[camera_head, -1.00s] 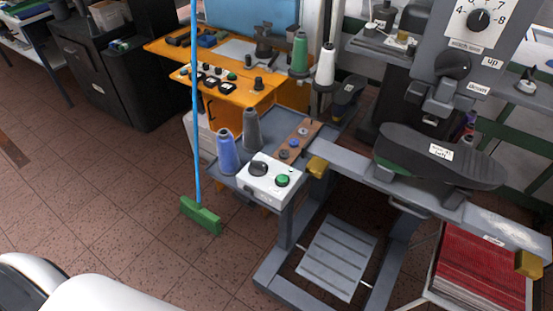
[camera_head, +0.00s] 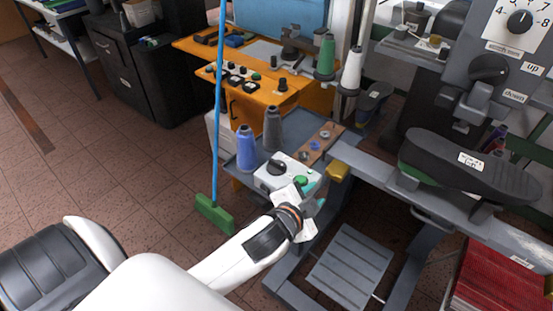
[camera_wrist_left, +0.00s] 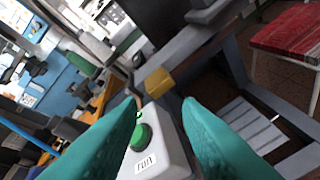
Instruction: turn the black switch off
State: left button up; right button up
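The black switch (camera_head: 277,167) is a round dark knob on top of a small white control box (camera_head: 262,180). A green button (camera_head: 300,181) sits beside it on the same box; the wrist view shows the green button (camera_wrist_left: 142,137) with a "run" label. My left gripper (camera_head: 313,190) is over the right end of the box, to the right of the black switch. In the wrist view its teal fingers (camera_wrist_left: 161,104) are spread apart with nothing between them. The black switch cannot be made out in the wrist view. My right gripper is not in view.
A blue spool (camera_head: 246,149) and a grey spool (camera_head: 272,129) stand behind the box. A yellow block (camera_head: 338,171) sits on the grey machine frame to the right. A green broom (camera_head: 214,213) with a blue handle stands left of the box.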

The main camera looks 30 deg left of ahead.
pick_arm(q)
jog(key=w+d+r+m+h, duration=0.2)
jog(key=d+r+m+h, duration=0.6)
jog(key=m, duration=0.5)
jog(key=w+d+r+m+h, duration=0.3)
jog(key=d+r+m+h, duration=0.55)
jog(key=m, duration=0.45)
jog(key=m+g+y, duration=1.3)
jog(key=m+y, duration=0.4)
jog(key=m, duration=0.3)
send_near(277, 162)
notch_tip(277, 162, down, 7)
jog(key=p, duration=0.3)
jog(key=shift+w+a+f, duration=0.15)
jog(key=shift+a+f, duration=0.05)
jog(key=shift+f, duration=0.7)
